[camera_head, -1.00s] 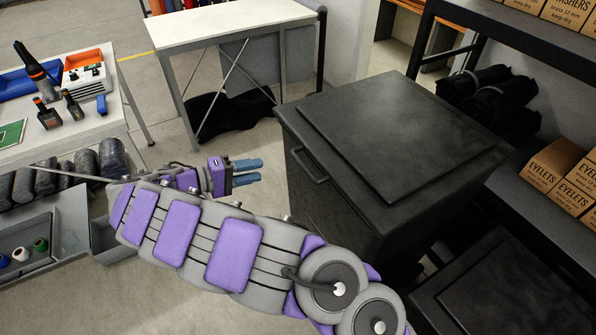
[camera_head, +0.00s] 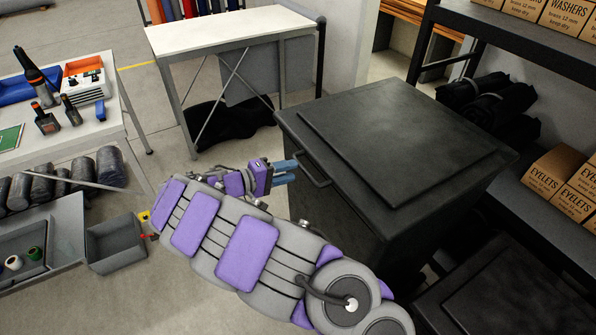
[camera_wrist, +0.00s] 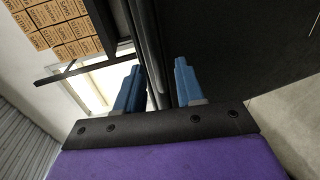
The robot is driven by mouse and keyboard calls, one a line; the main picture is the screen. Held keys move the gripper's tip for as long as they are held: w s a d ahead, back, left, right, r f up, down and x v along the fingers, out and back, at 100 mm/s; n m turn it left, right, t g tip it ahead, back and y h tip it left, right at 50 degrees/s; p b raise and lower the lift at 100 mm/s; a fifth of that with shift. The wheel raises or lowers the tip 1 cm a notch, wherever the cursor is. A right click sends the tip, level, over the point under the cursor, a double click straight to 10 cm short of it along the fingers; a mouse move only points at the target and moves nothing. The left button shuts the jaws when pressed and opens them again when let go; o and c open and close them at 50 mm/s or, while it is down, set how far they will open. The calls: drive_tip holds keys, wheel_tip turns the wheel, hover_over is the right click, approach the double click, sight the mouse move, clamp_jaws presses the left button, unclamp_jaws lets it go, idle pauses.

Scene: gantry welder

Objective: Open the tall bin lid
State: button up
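The tall black bin (camera_head: 400,215) stands in the centre right of the head view. Its flat lid (camera_head: 395,135) is down, with a bar handle (camera_head: 316,174) on the left-hand front side. My gripper (camera_head: 290,171) is at the handle, with its blue fingers pointing right toward the bin. In the wrist view my two blue fingers (camera_wrist: 157,88) are apart, and the dark handle bar (camera_wrist: 152,50) runs between them. A gap shows beside the bar, so the fingers do not look closed on it. The fingertips partly overlap the handle's left end in the head view.
A black shelf with cartons (camera_head: 565,180) stands close on the right. A second, lower black bin (camera_head: 520,285) is at bottom right. A white table (camera_head: 230,28) is behind, and a workbench with tools (camera_head: 60,125) is at left. Open floor lies between them.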

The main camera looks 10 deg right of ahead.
sight(302, 167)
drive_tip(key=x, duration=0.5)
drive_tip(key=shift+s+d+r+b, duration=0.15)
drive_tip(key=shift+d+b, duration=0.15)
drive_tip(key=shift+d, duration=0.05)
drive_tip(key=shift+a, duration=0.55)
drive_tip(key=shift+c, duration=0.9)
drive_tip(key=shift+s+d, duration=0.1)
drive_tip(key=shift+d, duration=0.15)
clamp_jaws()
